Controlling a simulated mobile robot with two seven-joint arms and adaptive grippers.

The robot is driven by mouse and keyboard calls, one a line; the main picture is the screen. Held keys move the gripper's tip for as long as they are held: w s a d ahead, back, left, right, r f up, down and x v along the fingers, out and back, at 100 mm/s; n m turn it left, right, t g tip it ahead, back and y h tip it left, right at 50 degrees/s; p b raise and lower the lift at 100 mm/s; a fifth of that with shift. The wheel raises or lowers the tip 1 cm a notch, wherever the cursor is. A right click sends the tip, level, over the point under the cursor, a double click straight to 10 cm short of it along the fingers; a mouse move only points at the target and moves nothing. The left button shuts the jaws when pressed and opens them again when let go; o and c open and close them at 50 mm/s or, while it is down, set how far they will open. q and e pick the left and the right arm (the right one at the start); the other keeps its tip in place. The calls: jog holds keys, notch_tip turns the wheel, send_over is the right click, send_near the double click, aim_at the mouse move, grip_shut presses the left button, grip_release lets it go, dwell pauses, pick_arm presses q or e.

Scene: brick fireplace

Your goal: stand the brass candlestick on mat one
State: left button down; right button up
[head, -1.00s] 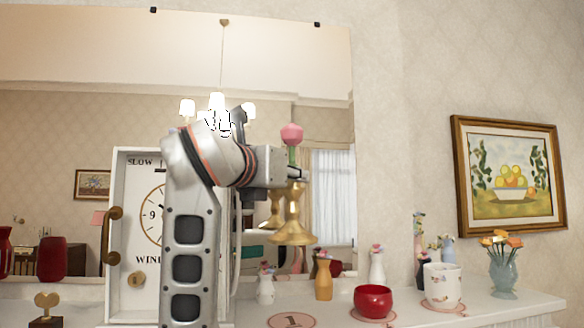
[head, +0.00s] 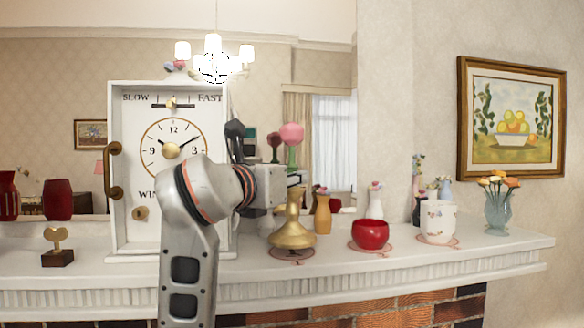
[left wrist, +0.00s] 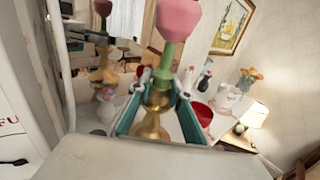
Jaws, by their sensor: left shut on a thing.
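The brass candlestick (head: 292,236) is upright, with a pink top on a green stem above it. My left gripper (head: 296,183) is shut on its upper part; the left wrist view shows the brass stem (left wrist: 154,110) between the fingers (left wrist: 157,92). Mat one (head: 291,258) is a round pinkish mat on the mantel, in front of the clock's right side. The candlestick's base is over it and hides most of it. I cannot tell whether the base touches the mat. My right gripper is not in view.
A red bowl (head: 370,234) and a white cup (head: 437,221) stand on mats to the right. The big white clock (head: 130,220) stands left. The mantel's front edge (head: 400,268) is near.

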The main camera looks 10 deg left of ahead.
pick_arm(q)
jog(key=shift+f, duration=0.95)
jog(key=c, duration=1.8)
grip_release()
jog(key=shift+f, duration=0.15)
jog(key=shift+c, duration=0.2)
jog(key=v, duration=1.2)
